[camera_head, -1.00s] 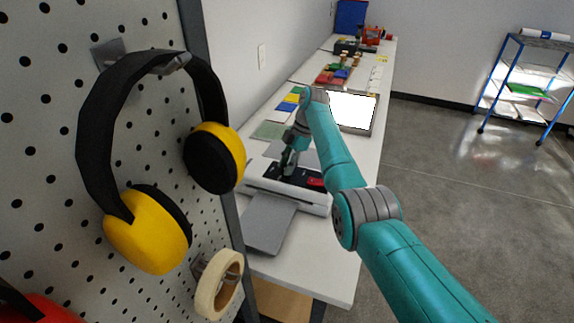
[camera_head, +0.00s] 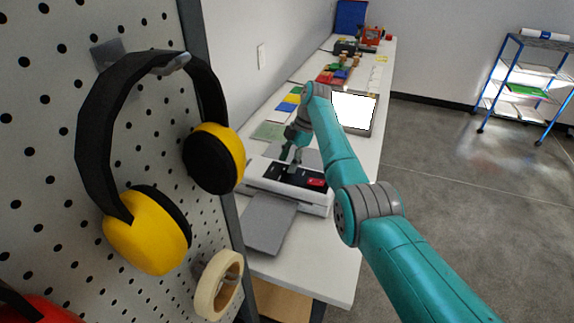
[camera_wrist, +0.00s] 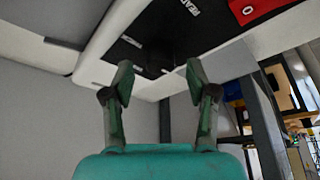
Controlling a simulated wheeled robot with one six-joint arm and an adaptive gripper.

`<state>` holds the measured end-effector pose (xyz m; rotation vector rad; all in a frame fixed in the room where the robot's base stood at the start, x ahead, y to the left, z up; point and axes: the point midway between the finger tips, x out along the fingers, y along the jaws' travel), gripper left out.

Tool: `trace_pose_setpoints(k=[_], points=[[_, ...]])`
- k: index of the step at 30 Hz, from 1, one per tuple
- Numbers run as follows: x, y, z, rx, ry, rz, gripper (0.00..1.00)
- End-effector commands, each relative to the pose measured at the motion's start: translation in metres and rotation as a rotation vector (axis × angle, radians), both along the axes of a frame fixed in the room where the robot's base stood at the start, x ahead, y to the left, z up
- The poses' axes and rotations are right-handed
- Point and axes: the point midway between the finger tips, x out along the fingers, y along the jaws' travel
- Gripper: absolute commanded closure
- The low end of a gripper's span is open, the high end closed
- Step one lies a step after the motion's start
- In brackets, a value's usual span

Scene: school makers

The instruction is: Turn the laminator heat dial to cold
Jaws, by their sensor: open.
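The laminator (camera_head: 318,200) is a white machine with a black top panel, on the long bench. It also shows in the wrist view (camera_wrist: 118,24), with the lettering "READ" and a red part (camera_wrist: 252,9) on its panel. A dark round knob, which looks like the heat dial (camera_wrist: 152,62), stands on the panel ahead of my fingertips. Its pointer setting is too dark to read. My gripper (camera_wrist: 158,78) is open, with one finger on each side of the dial's line and apart from it. In the head view my gripper (camera_head: 291,158) is just above the panel.
A grey tray (camera_head: 262,222) extends from the laminator's front. A bright white light panel (camera_head: 353,110) and coloured cards (camera_head: 290,103) lie farther along the bench. A pegboard with yellow ear defenders (camera_head: 150,228) and a tape roll (camera_head: 216,287) fills the left.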

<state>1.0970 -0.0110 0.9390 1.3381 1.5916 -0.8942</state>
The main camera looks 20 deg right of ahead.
Motion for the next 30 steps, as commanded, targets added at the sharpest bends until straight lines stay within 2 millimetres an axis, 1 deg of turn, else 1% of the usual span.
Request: trace_pose_setpoints(k=[1,9,15,21,30], points=[[0.001,-0.004,0.009,-0.001,-0.002,-0.001,0.42],[0.005,-0.024,0.059,-0.001,-0.001,0.0,0.42],[0.006,-0.035,0.085,-0.001,-0.001,-0.001,0.42],[0.006,-0.039,0.094,0.0,0.001,-0.001,0.42],[0.007,-0.039,0.095,0.0,0.001,-0.001,0.42]])
